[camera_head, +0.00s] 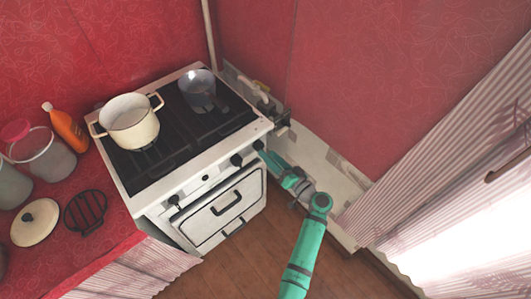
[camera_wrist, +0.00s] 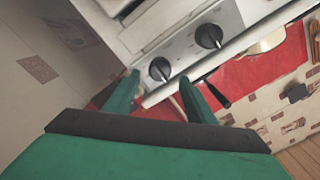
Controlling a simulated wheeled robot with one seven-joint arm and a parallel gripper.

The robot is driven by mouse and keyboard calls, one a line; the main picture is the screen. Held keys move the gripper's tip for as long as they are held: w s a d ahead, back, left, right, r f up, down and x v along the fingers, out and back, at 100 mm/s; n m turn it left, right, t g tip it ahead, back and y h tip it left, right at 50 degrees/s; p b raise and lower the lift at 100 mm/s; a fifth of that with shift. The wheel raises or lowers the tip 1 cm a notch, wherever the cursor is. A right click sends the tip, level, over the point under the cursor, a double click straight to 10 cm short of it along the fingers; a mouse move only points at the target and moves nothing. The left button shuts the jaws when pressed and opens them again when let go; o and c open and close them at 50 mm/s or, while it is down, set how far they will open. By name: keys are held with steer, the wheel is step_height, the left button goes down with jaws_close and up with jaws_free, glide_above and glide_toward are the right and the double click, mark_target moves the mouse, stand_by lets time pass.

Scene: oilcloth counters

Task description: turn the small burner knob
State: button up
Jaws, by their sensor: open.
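The white stove (camera_head: 190,178) has black knobs on its front panel. The rightmost knob (camera_head: 258,145) is beside my gripper (camera_head: 265,154); another knob (camera_head: 236,160) is to its left. In the wrist view, my gripper (camera_wrist: 158,77) is open, with one teal fingertip on each side of the end knob (camera_wrist: 160,69). Gaps show between the fingertips and that knob, and nothing is held. The neighbouring knob (camera_wrist: 208,36) lies up and right, outside the fingers, and looks slightly larger. I cannot tell whether the fingertips reach around the end knob or stop short of it.
A cream pot (camera_head: 130,125) and a grey pan (camera_head: 199,88) stand on the stovetop. The oven door handle (camera_head: 227,203) sticks out below the knobs. The wooden floor (camera_head: 235,260) in front is clear.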

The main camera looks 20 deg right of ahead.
steer(key=v, duration=0.7)
steer(key=shift+s, duration=0.25)
